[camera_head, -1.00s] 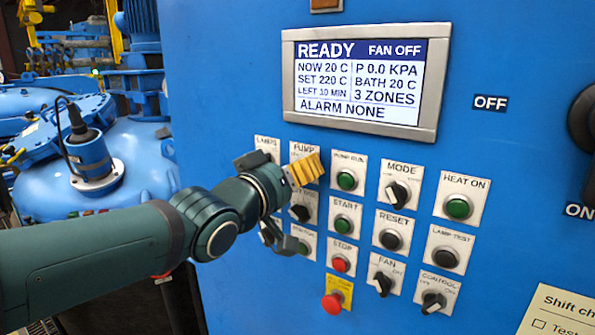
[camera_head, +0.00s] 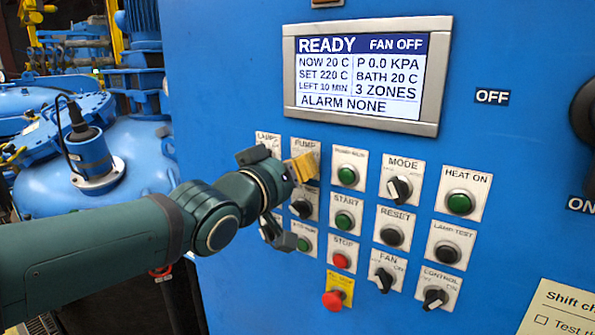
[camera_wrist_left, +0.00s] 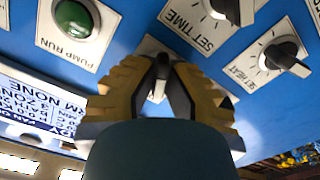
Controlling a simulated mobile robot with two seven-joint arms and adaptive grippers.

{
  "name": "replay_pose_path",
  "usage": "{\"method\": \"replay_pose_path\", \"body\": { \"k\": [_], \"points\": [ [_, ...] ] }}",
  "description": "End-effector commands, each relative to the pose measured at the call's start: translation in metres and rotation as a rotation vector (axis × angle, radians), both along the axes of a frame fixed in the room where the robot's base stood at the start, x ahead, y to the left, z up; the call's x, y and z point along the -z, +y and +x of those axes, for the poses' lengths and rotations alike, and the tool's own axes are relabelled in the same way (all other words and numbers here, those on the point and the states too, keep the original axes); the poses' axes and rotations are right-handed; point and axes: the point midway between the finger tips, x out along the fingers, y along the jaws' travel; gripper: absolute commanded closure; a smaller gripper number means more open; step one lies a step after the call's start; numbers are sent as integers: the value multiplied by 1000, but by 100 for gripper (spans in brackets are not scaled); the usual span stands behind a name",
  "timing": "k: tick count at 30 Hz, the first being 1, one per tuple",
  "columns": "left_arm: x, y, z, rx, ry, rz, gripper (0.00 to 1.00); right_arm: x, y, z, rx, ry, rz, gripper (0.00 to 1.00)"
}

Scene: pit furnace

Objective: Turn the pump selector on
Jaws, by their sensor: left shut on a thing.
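The pump selector is a dark knob (camera_wrist_left: 162,68) on a white plate in the left wrist view, which sees the panel upside down. Its plate labelled PUMP (camera_head: 305,144) shows in the head view, with the knob hidden behind my fingers. My left gripper (camera_head: 304,168) is at that plate, its yellow fingers closed on the knob from both sides. The fingers also show in the left wrist view (camera_wrist_left: 160,82). The exact angle of the knob is hard to read. My right gripper is not in view.
The green PUMP RUN button (camera_head: 347,176) is just right of the selector. The MODE knob (camera_head: 399,189), START button (camera_head: 344,221) and red STOP button (camera_head: 341,261) are close by. The display (camera_head: 366,75) above reads READY and FAN OFF.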

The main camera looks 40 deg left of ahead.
Motion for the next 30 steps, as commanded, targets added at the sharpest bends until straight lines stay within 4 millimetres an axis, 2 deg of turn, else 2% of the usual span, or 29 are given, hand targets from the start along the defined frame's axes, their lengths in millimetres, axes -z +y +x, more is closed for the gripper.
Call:
{"method": "replay_pose_path", "body": {
  "k": [7, 18, 30],
  "points": [
    [3, -1, 0, 2, 10, 162, 100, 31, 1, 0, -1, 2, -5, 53],
    [3, -1, 0, 1, 51, 508, 100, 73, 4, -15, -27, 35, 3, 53],
    [1, -2, 1, 1, 88, 831, 100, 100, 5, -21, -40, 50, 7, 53]
  ]
}}
